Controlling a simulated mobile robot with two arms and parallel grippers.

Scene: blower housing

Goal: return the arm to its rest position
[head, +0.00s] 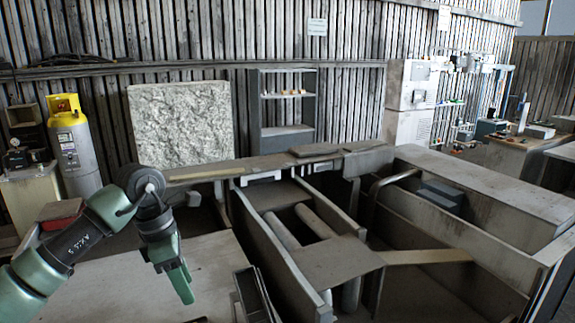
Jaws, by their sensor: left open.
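My left arm (83,238), green with dark grey joints, comes in from the left and bends downward at its wrist. My left gripper (181,282) points down over the pale flat tabletop (120,285). It is open and I see nothing held in it. The gripper is left of the large grey blower housing (292,262) and apart from it. My right gripper is not in view.
The open-topped housing, with inner walls and pipes, fills the middle and right. A dark angled piece (254,295) stands at its near left. A yellow-topped cylinder (74,145), rough pale panel (181,125) and shelf unit (284,108) stand behind. Tabletop near the gripper looks clear.

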